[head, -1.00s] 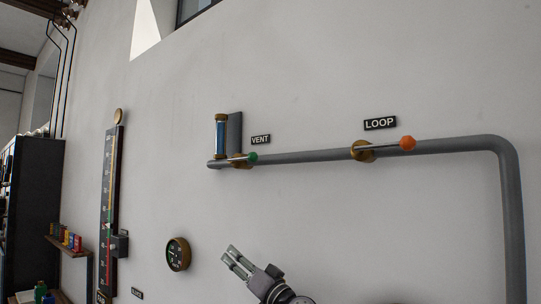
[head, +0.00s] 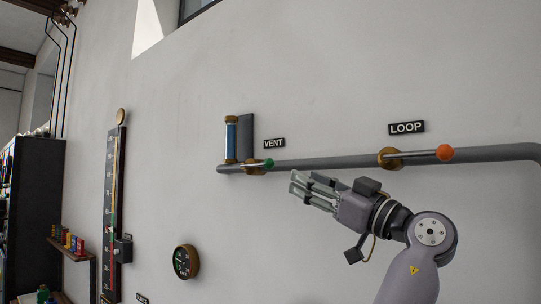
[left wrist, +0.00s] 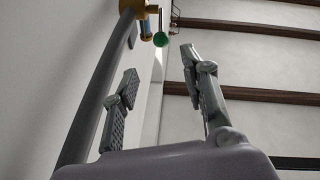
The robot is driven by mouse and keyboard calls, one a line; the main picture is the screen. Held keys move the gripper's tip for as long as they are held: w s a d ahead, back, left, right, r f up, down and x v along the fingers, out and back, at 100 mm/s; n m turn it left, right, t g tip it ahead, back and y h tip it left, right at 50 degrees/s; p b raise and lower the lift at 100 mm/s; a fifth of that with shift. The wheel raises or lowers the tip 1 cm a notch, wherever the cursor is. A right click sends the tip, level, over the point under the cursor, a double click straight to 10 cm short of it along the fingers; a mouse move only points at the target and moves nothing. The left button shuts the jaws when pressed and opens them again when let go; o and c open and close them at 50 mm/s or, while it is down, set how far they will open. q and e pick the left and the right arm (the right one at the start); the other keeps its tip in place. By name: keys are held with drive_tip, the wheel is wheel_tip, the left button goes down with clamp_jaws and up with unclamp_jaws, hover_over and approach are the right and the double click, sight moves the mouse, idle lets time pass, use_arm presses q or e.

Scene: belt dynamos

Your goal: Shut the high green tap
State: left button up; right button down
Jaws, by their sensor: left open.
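The green tap (head: 269,163) sits near the left end of the high grey pipe, under the VENT label (head: 274,143). Its lever lies along the pipe from a brass body (head: 254,168), with the green knob to the right. My left gripper (head: 295,189) is open and empty, below and to the right of the green knob, apart from it. In the left wrist view the green knob (left wrist: 160,39) shows beyond and above my open left fingers (left wrist: 157,75). My right gripper is in neither view.
The grey pipe (head: 330,163) runs right along the wall to an orange-knobbed tap (head: 445,153) under a LOOP label (head: 406,128). A blue sight glass (head: 231,139) stands at the pipe's left end. A round gauge (head: 186,261) and a tall scale (head: 112,215) are lower left.

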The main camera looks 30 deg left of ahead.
sight(273, 163)
use_arm(q)
drive_tip(key=p+x, duration=0.5)
drive_tip(key=x, duration=0.6)
drive_tip(key=shift+w+a+r+p, duration=0.15)
drive_tip(key=shift+a+p, duration=0.15)
drive_tip(key=shift+a, duration=0.5)
drive_tip(key=shift+d, duration=0.15)
drive_tip(key=shift+c, duration=1.4)
clamp_jaws()
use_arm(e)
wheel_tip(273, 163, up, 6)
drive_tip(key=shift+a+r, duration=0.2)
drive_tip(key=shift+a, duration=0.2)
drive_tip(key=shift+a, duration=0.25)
